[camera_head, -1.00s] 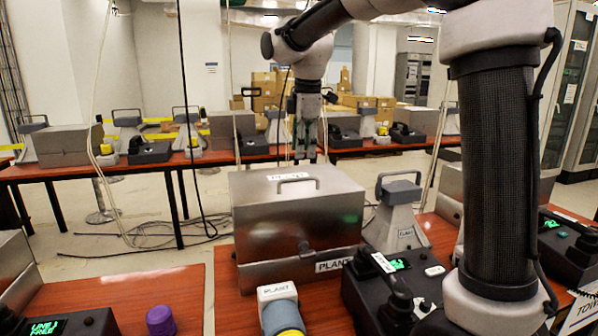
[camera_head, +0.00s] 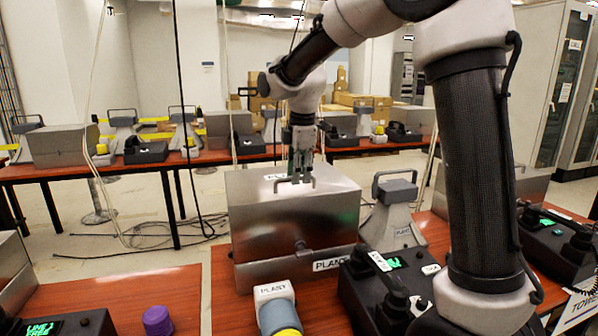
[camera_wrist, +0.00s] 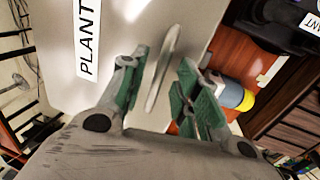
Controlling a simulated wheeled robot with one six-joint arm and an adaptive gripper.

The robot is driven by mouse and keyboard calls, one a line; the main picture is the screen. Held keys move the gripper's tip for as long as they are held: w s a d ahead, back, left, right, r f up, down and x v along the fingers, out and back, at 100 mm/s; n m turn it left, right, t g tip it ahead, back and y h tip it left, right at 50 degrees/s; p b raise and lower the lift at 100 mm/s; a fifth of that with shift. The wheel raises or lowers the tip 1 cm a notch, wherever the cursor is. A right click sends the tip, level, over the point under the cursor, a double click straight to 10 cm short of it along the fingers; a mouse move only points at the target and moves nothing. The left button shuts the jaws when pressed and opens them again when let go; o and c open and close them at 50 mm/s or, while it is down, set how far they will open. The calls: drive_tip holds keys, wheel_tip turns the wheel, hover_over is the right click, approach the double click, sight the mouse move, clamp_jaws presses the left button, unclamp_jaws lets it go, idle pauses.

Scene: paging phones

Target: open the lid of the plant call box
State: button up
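The plant call box (camera_head: 290,232) is a grey metal box with a PLANT label on its front, standing on the red-brown table. Its lid looks shut. A thin metal handle (camera_wrist: 163,68) stands up from the lid, beside a PLANT label (camera_wrist: 88,38) in the wrist view. My gripper (camera_head: 301,176) points down right at the handle. In the wrist view its green-padded fingers (camera_wrist: 164,72) are apart, one on each side of the handle, with gaps visible. Whether either pad touches the handle is hard to tell.
A grey stand labelled PLANT (camera_head: 393,215) and a black phone unit (camera_head: 375,290) are close on the box's right. A blue-grey cylinder with a yellow band (camera_head: 277,312) lies in front. A purple cap (camera_head: 158,321) sits to the left. Cables hang behind.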

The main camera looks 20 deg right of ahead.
clamp_jaws()
